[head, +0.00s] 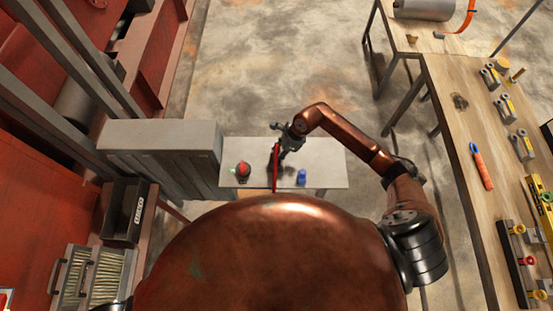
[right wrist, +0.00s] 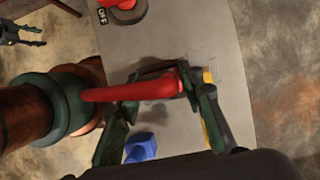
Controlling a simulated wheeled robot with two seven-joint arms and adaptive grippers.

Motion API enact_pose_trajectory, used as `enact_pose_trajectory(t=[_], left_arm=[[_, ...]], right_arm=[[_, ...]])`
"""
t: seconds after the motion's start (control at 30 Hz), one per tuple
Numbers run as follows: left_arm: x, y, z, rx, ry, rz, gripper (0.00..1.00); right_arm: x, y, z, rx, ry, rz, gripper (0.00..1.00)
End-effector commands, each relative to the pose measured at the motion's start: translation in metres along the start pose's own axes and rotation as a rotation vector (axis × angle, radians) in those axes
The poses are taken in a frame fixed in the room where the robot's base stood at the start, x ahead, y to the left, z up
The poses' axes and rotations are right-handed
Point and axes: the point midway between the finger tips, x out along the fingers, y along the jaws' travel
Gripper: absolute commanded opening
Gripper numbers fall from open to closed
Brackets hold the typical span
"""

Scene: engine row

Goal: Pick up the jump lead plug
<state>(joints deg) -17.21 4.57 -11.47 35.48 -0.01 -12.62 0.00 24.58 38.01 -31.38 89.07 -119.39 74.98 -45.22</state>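The jump lead plug, seen as a long red shape (head: 275,175), is at the small grey table, on the near side of my right gripper (head: 284,152). In the right wrist view the red plug (right wrist: 135,91) crosses in front of one finger and ends close to the other. My right gripper (right wrist: 162,80) has its fingers apart, around the plug's thicker end. Whether the fingers touch it I cannot tell. A dark bar by the fingertips is unclear. My left gripper (right wrist: 12,33) shows small at the upper left of the wrist view, its prongs apart.
The small grey table (head: 325,160) holds a red knob (head: 243,170) on the left and a blue object (head: 302,177) on the right. A grey cabinet (head: 160,150) stands left of it. A wooden workbench (head: 450,130) with tools runs along the right. Bare floor lies behind.

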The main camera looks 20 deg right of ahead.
Motion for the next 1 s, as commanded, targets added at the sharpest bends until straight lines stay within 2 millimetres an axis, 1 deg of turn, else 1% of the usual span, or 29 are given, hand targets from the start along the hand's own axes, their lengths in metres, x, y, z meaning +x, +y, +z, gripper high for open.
enact_pose_trajectory(t=[0.03,0.07,0.5,1.0], left_arm=[[0.0001,0.0,0.0,0.0,0.0,0.0,0.4],[0.0001,0.0,0.0,0.0,0.0,0.0,0.4],[0.0,0.0,-0.0005,0.0,0.001,0.0,0.4],[0.0,-0.0001,-0.0009,0.0,0.002,0.0,0.4]], right_arm=[[-0.0001,0.0,0.0,0.0,0.0,0.0,0.33],[-0.0001,0.0,0.0,0.0,0.0,0.0,0.31],[-0.0006,-0.0002,0.0004,0.0,-0.001,-0.001,0.01],[-0.0019,-0.0012,0.0019,-0.001,-0.004,-0.003,0.0]])
